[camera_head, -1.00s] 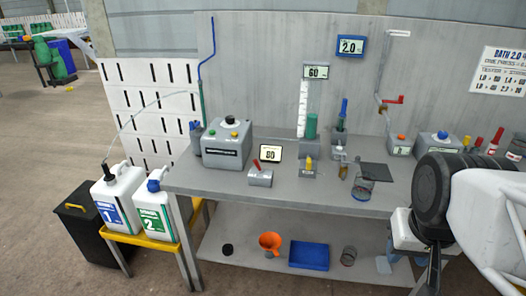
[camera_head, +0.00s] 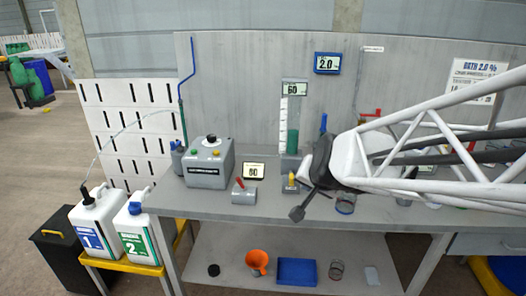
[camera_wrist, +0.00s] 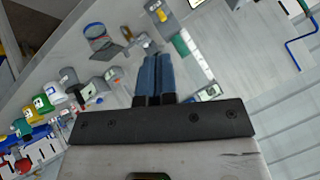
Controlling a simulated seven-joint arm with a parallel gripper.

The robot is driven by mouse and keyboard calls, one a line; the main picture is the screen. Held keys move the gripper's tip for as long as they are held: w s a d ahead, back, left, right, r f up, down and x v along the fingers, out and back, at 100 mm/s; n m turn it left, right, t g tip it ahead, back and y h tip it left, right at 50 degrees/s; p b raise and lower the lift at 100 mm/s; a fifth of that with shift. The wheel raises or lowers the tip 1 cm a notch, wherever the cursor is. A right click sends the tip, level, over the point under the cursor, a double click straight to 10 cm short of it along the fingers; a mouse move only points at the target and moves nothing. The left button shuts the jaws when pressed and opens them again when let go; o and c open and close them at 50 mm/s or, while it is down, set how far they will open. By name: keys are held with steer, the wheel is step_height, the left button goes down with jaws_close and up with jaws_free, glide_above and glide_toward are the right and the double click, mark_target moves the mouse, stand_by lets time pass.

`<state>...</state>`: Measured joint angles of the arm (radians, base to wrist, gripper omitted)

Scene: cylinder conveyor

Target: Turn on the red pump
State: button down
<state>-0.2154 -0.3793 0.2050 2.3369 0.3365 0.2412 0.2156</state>
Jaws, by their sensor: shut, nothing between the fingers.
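A small grey block with a red lever (camera_head: 240,184) stands on the bench in the head view, left of the small "80" display. A larger grey box (camera_head: 208,163) behind it carries a black knob, a green button and a yellow button. I cannot tell for sure which of these is the red pump. My gripper (camera_head: 297,213) hangs over the front of the bench, right of the red lever and apart from it. In the wrist view its two dark blue fingers (camera_wrist: 158,72) are together with nothing between them. My arm hides the right part of the bench.
The "80" display (camera_head: 254,171) stands beside the red lever. A tall measuring column (camera_head: 293,115) with green fill stands behind. Two white canisters (camera_head: 136,228) stand left of the bench. An orange funnel (camera_head: 257,261) and a blue tray (camera_head: 297,271) lie on the lower shelf.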

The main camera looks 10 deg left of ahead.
steer(key=w+a+f+m+t+h, duration=0.1)
steer(key=w+a+f+m+t, duration=0.25)
steer(key=w+a, duration=0.55)
steer(key=w+a+f+m+t+h, duration=0.2)
steer(key=w+a+f+m+t, duration=0.15)
steer(key=w+a, duration=0.45)
steer(key=a+f+m+t+h, duration=0.2)
steer(key=a+f+m+h, duration=0.25)
steer(key=a+f, duration=0.35)
steer(key=m+h, duration=0.5)
steer(key=h, duration=0.1)
glide_toward(234, 194)
steer(key=shift+t, duration=0.3)
steer(key=s+a+r, duration=0.2)
steer(key=s, duration=0.1)
steer(key=shift+s+r, duration=0.1)
steer(key=shift+r, duration=0.05)
steer(key=x, duration=1.4)
